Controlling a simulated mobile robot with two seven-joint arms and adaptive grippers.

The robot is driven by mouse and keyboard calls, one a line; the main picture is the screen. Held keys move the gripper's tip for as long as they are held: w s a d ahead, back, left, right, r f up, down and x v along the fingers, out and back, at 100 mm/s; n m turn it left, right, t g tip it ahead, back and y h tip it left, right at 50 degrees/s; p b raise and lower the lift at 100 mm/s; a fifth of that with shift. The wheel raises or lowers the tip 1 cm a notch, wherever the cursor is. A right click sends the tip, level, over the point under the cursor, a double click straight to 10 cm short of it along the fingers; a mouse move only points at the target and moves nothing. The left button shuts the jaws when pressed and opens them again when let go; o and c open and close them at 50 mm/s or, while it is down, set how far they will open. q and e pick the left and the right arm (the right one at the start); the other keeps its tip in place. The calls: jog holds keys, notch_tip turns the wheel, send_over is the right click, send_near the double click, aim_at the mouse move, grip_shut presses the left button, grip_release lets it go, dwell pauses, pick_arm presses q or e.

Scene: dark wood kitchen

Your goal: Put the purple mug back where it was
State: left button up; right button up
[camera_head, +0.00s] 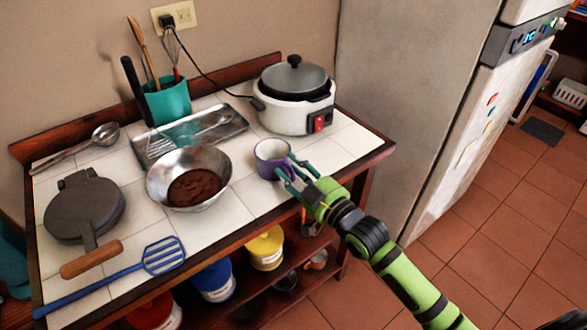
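The purple mug (272,160) stands upright on the white tiled counter, near its front right part, with its pale inside showing. My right gripper (286,165) reaches in from the lower right. Its two teal fingers are spread apart at the mug's right side, where the handle seems to be. The fingers partly cover that side, so I cannot tell whether they touch the mug. My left gripper is not in view.
A metal bowl (217,171) with brown contents stands left of the mug. A white cooker (283,114) stands behind it. A metal tray (233,132), a teal utensil pot (172,103), a waffle iron (82,212) and a blue spatula (120,272) occupy the left. Tiles right of the mug are clear.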

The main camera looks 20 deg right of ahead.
jog(key=shift+s, duration=0.1)
jog(key=b+v, duration=0.1)
jog(key=v, duration=1)
jog(key=shift+s, duration=0.4)
jog(key=shift+d, duration=0.2)
jog(key=s+d+f+m+g+h, duration=0.1)
jog(key=d+f+g+h, duration=0.15)
jog(key=f, duration=0.85)
jog(key=s+d+f+m+g+h, duration=0.1)
jog(key=s+d+f, duration=0.15)
jog(key=f, duration=0.85)
jog(key=s+d+f+m+g+h, duration=0.1)
jog(key=d+f+m+g+h, duration=0.15)
jog(key=f, duration=0.75)
jog(key=s+a+f+g, duration=0.1)
jog(key=s+f+g, duration=0.5)
jog(key=s+f, duration=1.05)
jog(key=s+a+f+g, duration=0.2)
jog(key=s+f, duration=0.1)
jog(key=s, duration=0.4)
jog(key=s+a+f+g, duration=0.1)
jog(key=s+a+f, duration=0.1)
jog(key=s+f, duration=0.2)
jog(key=s, duration=0.3)
jog(key=shift+s+f+g+h, duration=0.25)
jog(key=shift+f+g+h, duration=0.1)
jog(key=shift+g+h, duration=0.05)
